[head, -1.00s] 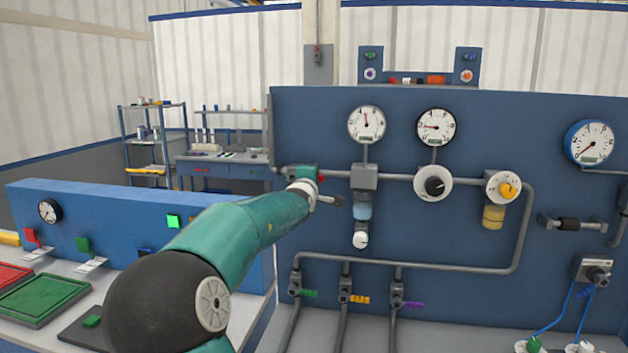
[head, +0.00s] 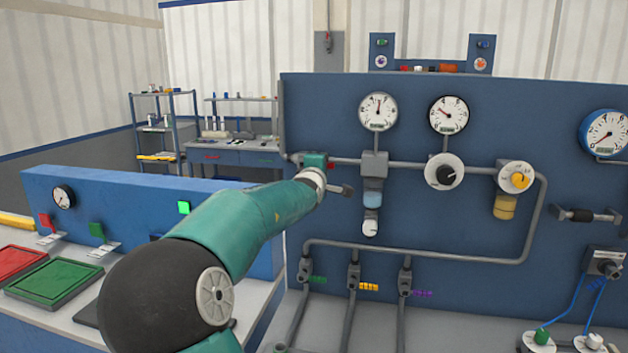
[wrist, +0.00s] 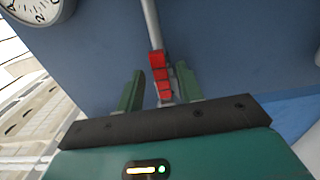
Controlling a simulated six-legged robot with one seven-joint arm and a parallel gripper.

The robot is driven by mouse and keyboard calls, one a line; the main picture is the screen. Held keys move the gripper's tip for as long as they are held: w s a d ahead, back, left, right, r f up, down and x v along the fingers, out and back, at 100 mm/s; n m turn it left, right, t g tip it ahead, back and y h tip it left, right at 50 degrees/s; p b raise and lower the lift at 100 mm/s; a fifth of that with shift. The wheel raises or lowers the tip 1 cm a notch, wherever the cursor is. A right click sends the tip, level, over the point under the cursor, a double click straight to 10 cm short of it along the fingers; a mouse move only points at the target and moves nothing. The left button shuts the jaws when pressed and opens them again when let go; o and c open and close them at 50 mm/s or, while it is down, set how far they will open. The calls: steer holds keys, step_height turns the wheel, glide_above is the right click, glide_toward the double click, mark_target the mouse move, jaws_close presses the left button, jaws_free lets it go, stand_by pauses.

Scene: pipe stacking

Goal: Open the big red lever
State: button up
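The red lever (wrist: 161,76) sits on a grey pipe against the blue panel in the wrist view. It lies between the two green fingers of my gripper (wrist: 159,92), with gaps visible on both sides. My gripper is open, and I cannot tell whether a finger touches the lever. In the head view my teal gripper (head: 316,160) is at the left end of the panel's upper pipe. Only a small red bit (head: 331,165) shows just right of it; the gripper hides the rest.
The blue panel (head: 300,120) carries gauges (head: 378,111), dials (head: 444,174) and grey pipes (head: 440,257). Three small valves with green, yellow and purple tags are below. A lower blue console (head: 130,200) with red and green trays (head: 54,281) stands left.

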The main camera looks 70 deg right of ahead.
steer(key=s+a, duration=0.2)
steer(key=a, duration=0.9)
steer(key=shift+a, duration=0.35)
stand_by(0.4)
stand_by(0.4)
